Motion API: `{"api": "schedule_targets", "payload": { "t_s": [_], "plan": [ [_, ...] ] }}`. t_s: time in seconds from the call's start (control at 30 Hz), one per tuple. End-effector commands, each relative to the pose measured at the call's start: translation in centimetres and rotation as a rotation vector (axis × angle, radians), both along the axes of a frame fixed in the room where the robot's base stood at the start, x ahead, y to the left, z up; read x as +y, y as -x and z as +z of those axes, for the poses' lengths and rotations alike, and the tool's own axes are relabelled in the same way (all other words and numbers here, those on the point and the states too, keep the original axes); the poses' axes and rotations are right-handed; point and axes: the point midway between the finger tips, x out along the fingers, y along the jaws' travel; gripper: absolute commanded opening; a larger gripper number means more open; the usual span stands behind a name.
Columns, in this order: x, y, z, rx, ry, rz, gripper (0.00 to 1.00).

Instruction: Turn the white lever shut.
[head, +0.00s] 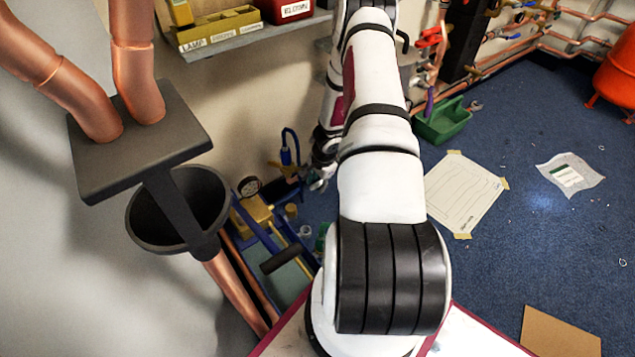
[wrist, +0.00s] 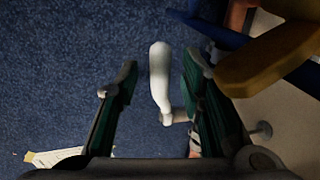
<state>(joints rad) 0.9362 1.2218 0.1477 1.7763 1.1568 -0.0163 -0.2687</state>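The white lever (wrist: 159,75) stands out in the wrist view as a rounded white bar, with its lower end bent toward the right finger. My gripper (wrist: 160,68) is open, with one green-lined finger on each side of the lever. Gaps show between the lever and both fingers at its upper part; near its lower end I cannot tell whether the right finger touches it. In the head view my gripper (head: 320,178) is small and partly hidden by my arm, beside the blue and brass fittings. I cannot make out the lever there.
A brass-coloured part (wrist: 268,60) and a blue bar (wrist: 215,30) lie close right of my gripper. A gauge (head: 249,187) and blue-framed equipment (head: 262,222) stand by the wall. A green bin (head: 442,120) and paper sheets (head: 465,190) lie on the blue floor, mostly clear at right.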

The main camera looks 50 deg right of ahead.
Motion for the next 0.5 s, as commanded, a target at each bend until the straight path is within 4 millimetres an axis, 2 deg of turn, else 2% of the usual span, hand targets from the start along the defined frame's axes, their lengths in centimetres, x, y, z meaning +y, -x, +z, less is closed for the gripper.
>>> {"api": "schedule_targets", "payload": {
  "t_s": [0.03,0.13,0.5],
  "plan": [
    [-0.01,0.00,0.01,0.000,0.000,0.000,0.24],
    [-0.01,0.00,0.01,0.000,0.000,0.000,0.02],
    [-0.11,-0.05,0.24,-0.006,-0.017,-0.002,0.00]
  ]
}}
